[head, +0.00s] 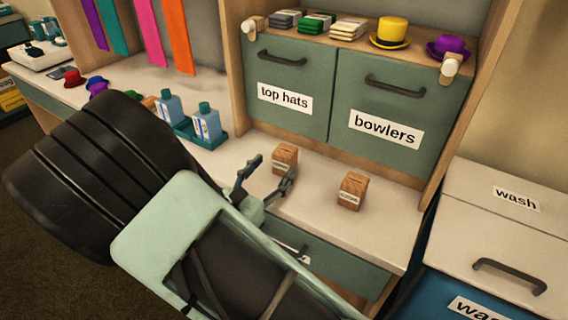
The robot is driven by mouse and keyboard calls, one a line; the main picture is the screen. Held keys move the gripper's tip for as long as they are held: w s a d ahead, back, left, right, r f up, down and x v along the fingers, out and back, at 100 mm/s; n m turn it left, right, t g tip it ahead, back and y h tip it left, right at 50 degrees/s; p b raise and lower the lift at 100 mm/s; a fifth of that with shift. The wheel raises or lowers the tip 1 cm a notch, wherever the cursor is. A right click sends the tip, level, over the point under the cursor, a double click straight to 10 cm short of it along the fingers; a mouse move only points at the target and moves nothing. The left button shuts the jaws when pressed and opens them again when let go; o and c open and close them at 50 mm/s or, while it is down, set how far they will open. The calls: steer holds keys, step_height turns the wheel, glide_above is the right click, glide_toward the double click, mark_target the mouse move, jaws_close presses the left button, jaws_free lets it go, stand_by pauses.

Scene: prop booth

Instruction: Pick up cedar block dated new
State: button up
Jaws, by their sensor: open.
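Two wooden blocks with small pale labels stand on the white counter. One block (285,158) is just past my gripper's fingertips, and the other block (352,190) stands to its right. The label writing is too small to read, so I cannot tell which is dated new. My gripper (268,180) is open and empty, with its fingers reaching over the counter close to the left block. One finger overlaps the lower part of that block in the picture; I cannot tell whether they touch.
Cabinet doors labelled "top hats" (285,97) and "bowlers" (386,128) rise behind the blocks. Blue bottles (207,124) stand in a teal tray (213,143) to the left. A drawer (330,262) is below the counter. A white "wash" bin (515,197) stands right.

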mark_target(280, 158)
steer(key=b+x, duration=0.1)
steer(key=x, duration=0.6)
steer(key=shift+w+f, duration=0.15)
steer(key=c, duration=1.2)
steer(key=shift+c, duration=0.3)
